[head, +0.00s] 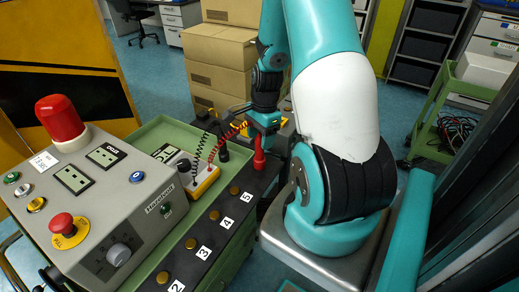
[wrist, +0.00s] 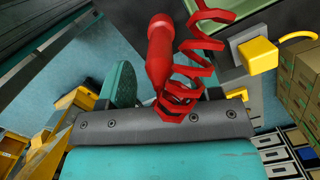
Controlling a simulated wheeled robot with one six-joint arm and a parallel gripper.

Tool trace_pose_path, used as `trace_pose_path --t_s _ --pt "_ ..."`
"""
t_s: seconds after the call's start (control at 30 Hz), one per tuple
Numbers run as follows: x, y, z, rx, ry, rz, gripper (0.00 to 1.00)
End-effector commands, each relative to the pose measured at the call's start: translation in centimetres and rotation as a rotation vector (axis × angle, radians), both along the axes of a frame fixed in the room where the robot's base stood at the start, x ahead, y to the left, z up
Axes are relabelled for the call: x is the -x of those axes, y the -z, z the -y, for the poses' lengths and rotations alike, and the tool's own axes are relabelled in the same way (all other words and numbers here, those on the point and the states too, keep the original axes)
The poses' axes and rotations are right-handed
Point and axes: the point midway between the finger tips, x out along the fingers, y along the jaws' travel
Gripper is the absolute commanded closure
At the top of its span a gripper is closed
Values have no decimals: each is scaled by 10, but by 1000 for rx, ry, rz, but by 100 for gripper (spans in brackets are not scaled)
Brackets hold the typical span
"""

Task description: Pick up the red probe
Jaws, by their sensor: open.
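The red probe (head: 259,160) stands upright at the far end of the black strip with numbered sockets, right of the green tray. Its red coiled cord runs left to a yellow meter box (head: 206,182). My gripper (head: 265,124) is directly above the probe, pointing down. In the wrist view, the red probe (wrist: 160,50) and its coil (wrist: 199,70) lie in front of my gripper (wrist: 165,88). One teal finger is left of the probe; the other is mostly hidden behind the coil. The jaws are open, and I cannot tell whether they touch the probe.
A black probe (head: 223,150) stands left of the red one, with a black coiled cord. A grey control box (head: 95,195) with a red beacon (head: 61,120) fills the left. Cardboard boxes (head: 220,55) are stacked behind. A green cart (head: 455,105) stands at right.

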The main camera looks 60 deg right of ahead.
Motion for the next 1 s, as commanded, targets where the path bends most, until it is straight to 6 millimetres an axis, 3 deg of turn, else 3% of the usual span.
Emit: trace_pose_path --t_s 0.13,0.4,0.63,0.67,1.0 --pt "0 18 -2 -2 0 -2 42" --pt "-1 22 -3 0 0 1 42" --pt "-1 22 -3 0 0 1 92" --pt "-1 22 -3 0 0 1 95" --pt "-1 18 -2 2 0 2 95"
